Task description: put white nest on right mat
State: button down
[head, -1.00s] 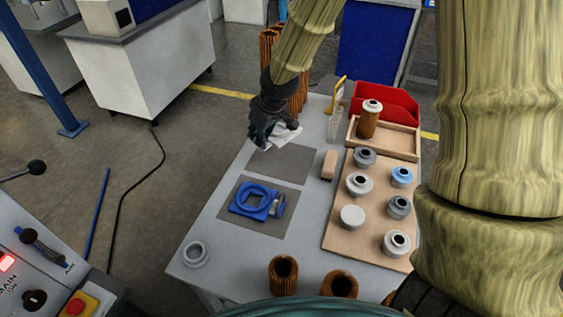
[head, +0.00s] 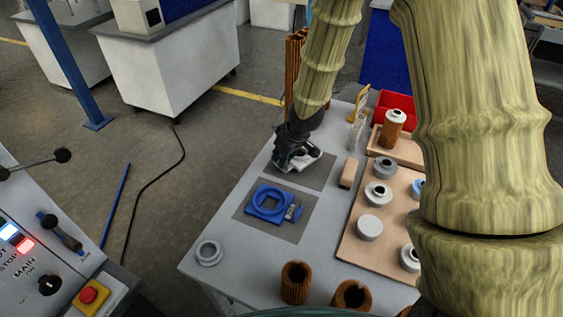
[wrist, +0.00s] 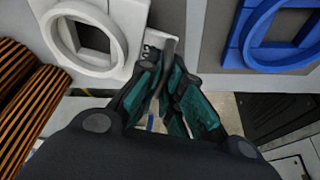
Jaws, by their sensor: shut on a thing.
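The white nest (head: 311,159), a square plate with a round ring, is at the far mat (head: 318,178) in the head view. In the wrist view the white nest (wrist: 92,62) fills the upper left, with a grey mat strip beside it. My gripper (head: 291,163) is shut on the nest's small end tab, also seen between the fingers in the wrist view (wrist: 162,62). The nest looks level and low over the mat; I cannot tell whether it touches. My gripper hides part of it. A blue nest (head: 252,207) lies on the nearer mat (head: 285,232).
A wooden board (head: 352,247) with several grey, white and blue caps stands right of the mats. A tan block (head: 349,173) lies between. A loose grey ring (head: 209,253) and brown pleated cartridges (head: 295,283) are near the front edge. Pleated cartridges stand behind my gripper.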

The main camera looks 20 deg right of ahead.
jog(key=shift+f, duration=0.95)
jog(key=shift+f, duration=0.1)
jog(key=c, duration=1.6)
grip_release()
jog(key=shift+o, duration=0.2)
jog(key=v, duration=1.2)
jog(key=shift+p, duration=0.3)
